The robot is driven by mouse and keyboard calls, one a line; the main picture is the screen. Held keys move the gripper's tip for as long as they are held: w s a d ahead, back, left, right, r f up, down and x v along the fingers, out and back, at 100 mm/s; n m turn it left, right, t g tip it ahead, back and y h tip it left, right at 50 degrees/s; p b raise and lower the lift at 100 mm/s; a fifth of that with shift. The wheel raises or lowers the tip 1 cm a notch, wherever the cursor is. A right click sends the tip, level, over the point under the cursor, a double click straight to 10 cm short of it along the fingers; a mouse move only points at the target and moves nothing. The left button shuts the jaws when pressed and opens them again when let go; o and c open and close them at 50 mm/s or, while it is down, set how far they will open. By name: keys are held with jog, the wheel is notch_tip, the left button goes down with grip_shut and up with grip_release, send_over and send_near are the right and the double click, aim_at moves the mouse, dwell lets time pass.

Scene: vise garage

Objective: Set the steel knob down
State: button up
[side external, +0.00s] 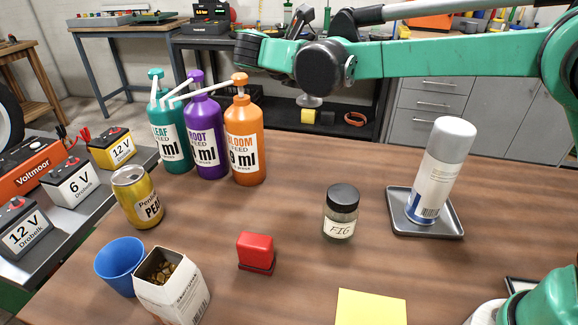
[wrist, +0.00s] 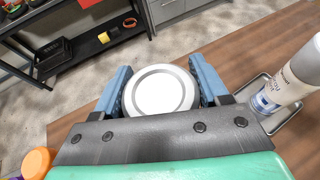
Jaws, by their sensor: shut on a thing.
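My gripper (wrist: 159,74) is shut on the steel knob, with one blue-grey finger on each side of it. The knob (wrist: 160,92) shows its round, pale silver face in the wrist view. In the side external view the knob (side external: 309,101) hangs below the dark wrist joint, in the air, seen against the floor beyond the far edge of the wooden table (side external: 300,160). My fingers are mostly hidden there by the arm.
A glass FIG jar (side external: 340,213), a red block (side external: 256,253) and a yellow sheet (side external: 371,307) are on the table. Pump bottles (side external: 205,140) stand at back left. Bare wood lies between.

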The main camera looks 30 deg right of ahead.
notch_tip(320, 180, down, 20)
jog(key=shift+s+a+r, duration=0.15)
dwell(0.4)
jog(key=o, duration=1.5)
jog(key=shift+c, duration=0.2)
